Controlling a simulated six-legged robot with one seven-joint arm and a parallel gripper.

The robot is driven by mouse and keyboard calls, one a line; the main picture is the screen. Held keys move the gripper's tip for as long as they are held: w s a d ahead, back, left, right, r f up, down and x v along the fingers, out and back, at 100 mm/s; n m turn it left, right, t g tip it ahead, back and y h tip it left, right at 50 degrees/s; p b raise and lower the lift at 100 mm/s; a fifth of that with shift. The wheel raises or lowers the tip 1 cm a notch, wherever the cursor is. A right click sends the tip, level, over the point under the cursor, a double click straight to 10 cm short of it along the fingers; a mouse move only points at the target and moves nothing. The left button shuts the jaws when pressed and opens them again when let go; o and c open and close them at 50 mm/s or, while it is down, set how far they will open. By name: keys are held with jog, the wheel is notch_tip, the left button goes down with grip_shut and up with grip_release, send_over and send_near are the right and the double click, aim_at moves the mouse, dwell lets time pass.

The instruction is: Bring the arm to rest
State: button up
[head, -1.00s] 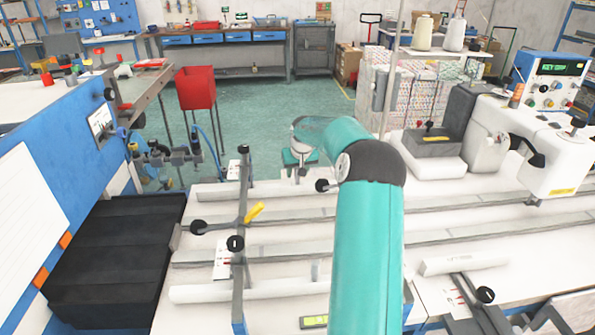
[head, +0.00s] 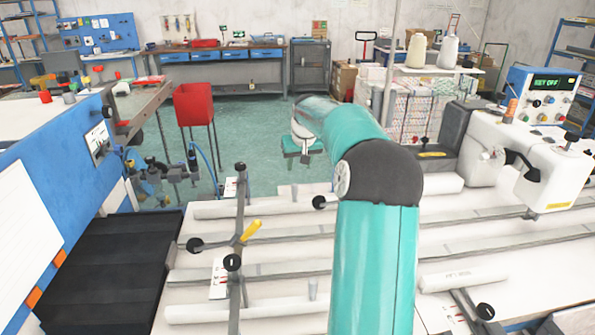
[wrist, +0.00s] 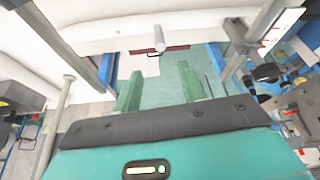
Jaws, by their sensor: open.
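My arm (head: 375,250) rises from the bottom of the head view, bends at a dark joint and reaches forward and left over the white sewing table. Past the fingers are green floor and the pale edge of the table (wrist: 120,38).
The white table carries long rails (head: 300,236) and a clamp bar with a yellow lever (head: 250,231). A sewing machine (head: 550,175) stands at the right. A red bin (head: 194,104) stands beyond the table. A black ribbed surface (head: 110,270) lies at the left.

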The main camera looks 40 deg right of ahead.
jog(key=shift+r, duration=0.1)
dwell(0.5)
jog(key=s+a+r+n, duration=0.1)
jog(key=a+r, duration=0.1)
jog(key=a, duration=0.5)
jog(key=s+a+r+n, duration=0.1)
jog(key=a+r, duration=0.2)
jog(key=a, duration=0.5)
jog(key=s+a, duration=0.5)
jog(key=a, duration=0.1)
jog(key=s+a+r+n, duration=0.1)
jog(key=s+a, duration=0.4)
jog(key=a, duration=0.2)
jog(key=s+a+n+t, duration=0.1)
jog(key=s+a, duration=0.5)
jog(key=shift+a+r, duration=0.3)
jog(key=shift+r, duration=0.1)
jog(key=s+a+f+y, duration=0.1)
jog(key=s+a+f, duration=0.1)
jog(key=s, duration=0.3)
jog(key=s+a+f+n, duration=0.1)
jog(key=s+a+f, duration=0.2)
jog(key=s, duration=0.3)
jog(key=shift+a+t+y, duration=0.3)
jog(key=shift+a+y, duration=0.1)
jog(key=shift+a, duration=0.1)
